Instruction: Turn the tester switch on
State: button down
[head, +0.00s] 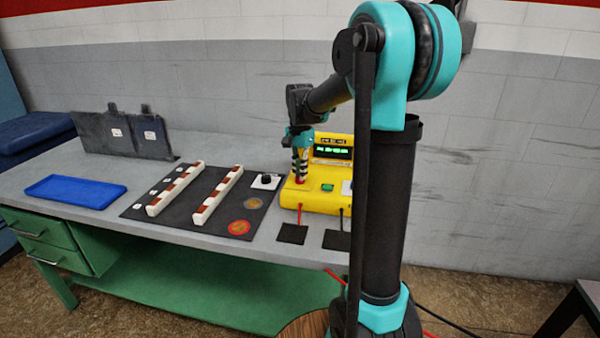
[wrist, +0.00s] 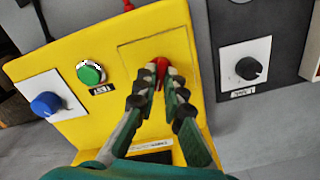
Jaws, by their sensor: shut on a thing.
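The yellow tester (head: 322,204) stands on the bench, with green digits on its display (head: 333,153). In the wrist view, its yellow face (wrist: 110,45) carries a small red switch (wrist: 161,66) inside a square outline. My gripper (wrist: 163,78) is shut on the red switch, one finger on each side, hiding much of it. In the head view, my gripper (head: 299,168) reaches down onto the left part of the tester. A green button (wrist: 90,72) and a blue knob (wrist: 47,104) on a white plate lie left of my fingers in the wrist view.
A black knob (head: 266,180) on a white plate stands just left of the tester on a dark mat (head: 190,218). Red and black leads run from the tester's front.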

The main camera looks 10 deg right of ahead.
dwell(0.3)
jog(key=c, duration=1.6)
grip_release()
jog(key=shift+r, duration=0.1)
notch_tip(320, 180, up, 12)
jog(key=shift+f, duration=0.1)
jog(key=shift+s, duration=0.15)
